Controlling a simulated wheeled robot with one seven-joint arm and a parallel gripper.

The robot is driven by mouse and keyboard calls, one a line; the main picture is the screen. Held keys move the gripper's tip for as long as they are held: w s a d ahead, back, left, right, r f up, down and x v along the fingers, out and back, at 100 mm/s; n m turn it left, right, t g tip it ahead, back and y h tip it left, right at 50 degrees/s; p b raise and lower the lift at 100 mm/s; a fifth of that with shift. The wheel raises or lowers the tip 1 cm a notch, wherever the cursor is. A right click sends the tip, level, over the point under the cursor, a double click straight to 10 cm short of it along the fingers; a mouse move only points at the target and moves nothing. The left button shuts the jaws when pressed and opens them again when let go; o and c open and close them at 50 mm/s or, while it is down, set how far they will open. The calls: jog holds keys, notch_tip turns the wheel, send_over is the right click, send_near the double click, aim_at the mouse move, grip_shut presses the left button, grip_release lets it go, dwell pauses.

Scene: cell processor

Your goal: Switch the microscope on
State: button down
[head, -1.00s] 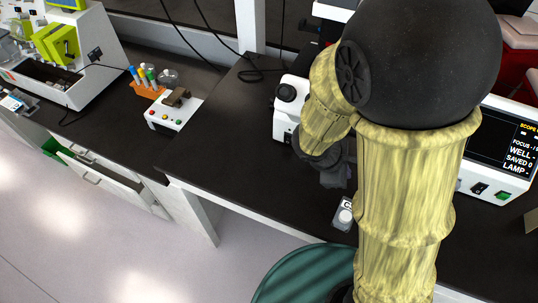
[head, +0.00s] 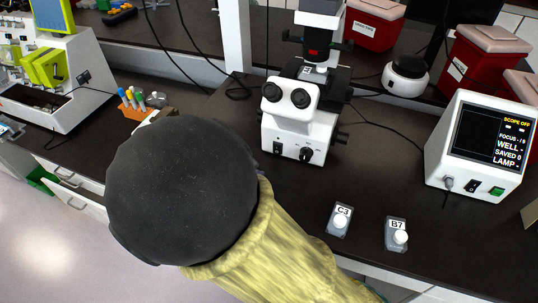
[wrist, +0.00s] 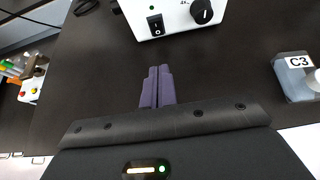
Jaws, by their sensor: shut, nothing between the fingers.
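The white microscope (head: 290,130) stands on the dark bench, with twin black eyepieces. Its front bears a black rocker switch at the left and a black knob (head: 306,154) at the right. In the wrist view the rocker switch (wrist: 155,24) and a small green dot show on the white front at the top. My gripper (wrist: 158,70) is shut and empty, its dark purple fingers pointing at the front just below the switch, with a visible gap. In the head view my arm hides the gripper. The screen box (head: 480,145) at right reads "SCOPE OFF".
Containers labelled C3 (head: 339,222) and B7 (head: 397,235) stand on the bench right of my arm. A dark round-topped device (head: 405,75) and red bins (head: 485,60) are behind. An orange tube rack (head: 130,110) is at left. The bench before the microscope looks clear.

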jog(key=shift+s+a, duration=0.1)
jog(key=shift+a, duration=0.05)
send_near(277, 149)
jog(key=f, duration=0.3)
jog(key=shift+w+f+b, duration=0.3)
jog(key=shift+w+b, duration=0.05)
jog(key=shift+b, duration=0.05)
jog(key=w, duration=0.1)
jog(key=w+d, duration=0.1)
jog(key=w+p, duration=0.1)
jog(key=shift+w+d+r, duration=0.15)
jog(key=shift+d+r, duration=0.05)
jog(key=shift+r, duration=0.2)
jog(key=shift+w+d, duration=0.15)
jog(key=shift+w, duration=0.3)
